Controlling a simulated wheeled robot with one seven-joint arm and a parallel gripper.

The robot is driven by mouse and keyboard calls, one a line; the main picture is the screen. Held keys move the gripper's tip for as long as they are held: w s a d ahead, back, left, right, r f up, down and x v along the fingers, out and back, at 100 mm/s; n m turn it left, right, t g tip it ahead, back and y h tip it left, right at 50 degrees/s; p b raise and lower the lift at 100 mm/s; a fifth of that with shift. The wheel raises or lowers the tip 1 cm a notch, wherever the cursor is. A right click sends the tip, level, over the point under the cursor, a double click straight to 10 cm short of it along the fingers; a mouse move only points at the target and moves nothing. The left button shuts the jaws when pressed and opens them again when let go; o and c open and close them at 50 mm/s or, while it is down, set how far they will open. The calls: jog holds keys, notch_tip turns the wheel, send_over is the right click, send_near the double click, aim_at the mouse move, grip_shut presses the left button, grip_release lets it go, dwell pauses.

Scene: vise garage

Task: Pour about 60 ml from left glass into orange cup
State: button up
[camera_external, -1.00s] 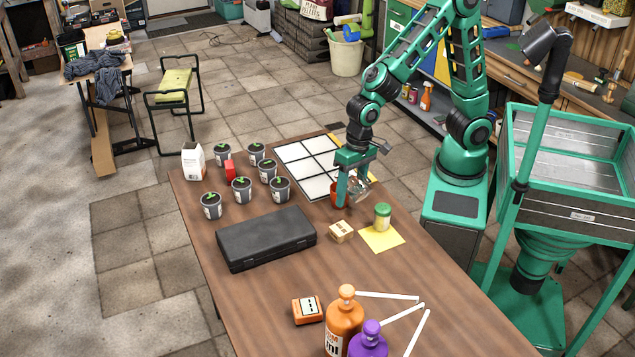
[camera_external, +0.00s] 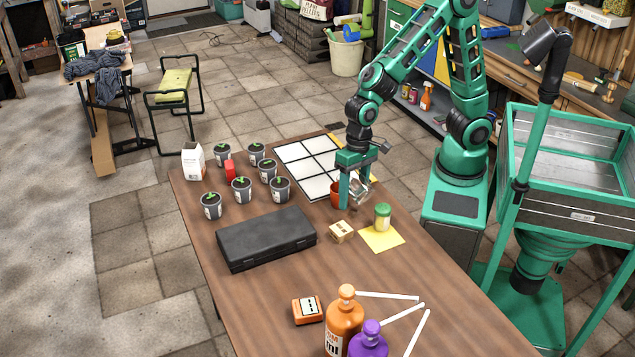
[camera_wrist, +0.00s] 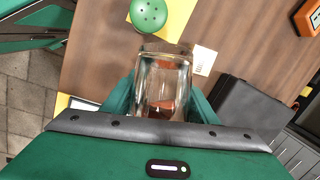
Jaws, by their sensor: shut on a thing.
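My gripper (camera_external: 347,192) is shut on a clear glass (camera_external: 361,189) above the right part of the table's far end. The glass also shows between the green fingers in the wrist view (camera_wrist: 164,82). It looks tilted. The orange cup (camera_external: 335,194) stands close to the left of the glass, partly hidden behind a finger. In the wrist view, orange-red colour shows through the glass. I cannot tell the liquid level, or whether liquid is running out.
A green-lidded jar (camera_external: 382,216) stands on a yellow sheet (camera_external: 381,240) nearby, beside a small tan box (camera_external: 341,231). A black case (camera_external: 265,239), several potted seedlings (camera_external: 242,190) and a white grid panel (camera_external: 305,163) are left. Bottles (camera_external: 345,325) stand at the near end.

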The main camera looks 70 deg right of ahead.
aim_at(352, 184)
jog(key=shift+s+a+f+p, duration=0.1)
jog(key=shift+s+p, duration=0.15)
jog(key=shift+p, duration=0.1)
jog(key=shift+g+y, duration=0.3)
jog(key=shift+g, duration=0.1)
dwell(0.3)
jog(key=shift+r+t+h, duration=0.3)
jog(key=shift+t+h, duration=0.2)
jog(key=shift+t, duration=0.2)
jog(key=shift+w+f+t+h, duration=0.15)
jog(key=shift+f+t+h, duration=0.3)
jog(key=shift+t, duration=0.25)
jog(key=shift+w+d+r+t+h, duration=0.15)
jog(key=shift+r+t, duration=0.05)
jog(key=shift+r, duration=0.15)
jog(key=shift+w+d+r+t+h, duration=0.1)
jog(key=shift+w+r+t, duration=0.1)
jog(key=shift+r, duration=0.15)
notch_tip(352, 184, up, 2)
jog(key=shift+r+t+b, duration=0.25)
jog(key=shift+t+b, duration=0.15)
jog(key=shift+b, duration=0.15)
jog(key=shift+d+h, duration=0.1)
jog(key=shift+h, duration=0.3)
jog(key=shift+n+t+h+b, duration=0.3)
jog(key=shift+t+b, duration=0.35)
jog(key=shift+t, duration=0.15)
